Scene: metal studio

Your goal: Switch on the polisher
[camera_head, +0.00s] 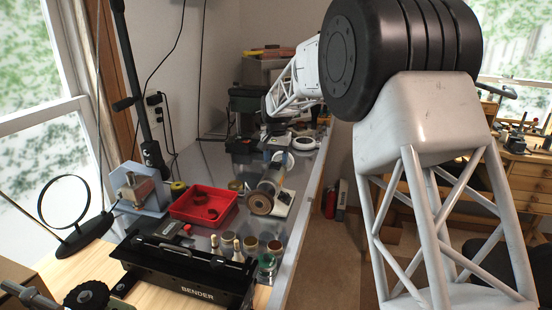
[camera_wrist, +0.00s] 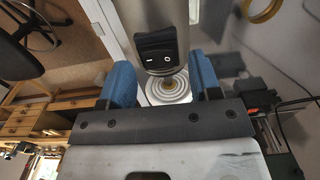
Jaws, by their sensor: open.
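The polisher (camera_head: 262,202) stands on the bench in the head view, with a round brown wheel facing the camera and a pale base under it. In the wrist view its grey metal body (camera_wrist: 135,15) fills the top centre. A black rocker switch (camera_wrist: 157,48), marked with a dash and a circle, sits on that body. My gripper (camera_wrist: 162,72) is open, with one blue finger on each side of the switch and nothing held between them. Whether the fingertips touch the body cannot be told. A pale stepped cone (camera_wrist: 168,89) shows below the switch, between the fingers.
A black bender (camera_head: 190,275) and several small pots (camera_head: 252,245) stand in front. A pale round ring (camera_head: 304,143) lies farther back. The bench edge (camera_head: 308,205) runs along the right.

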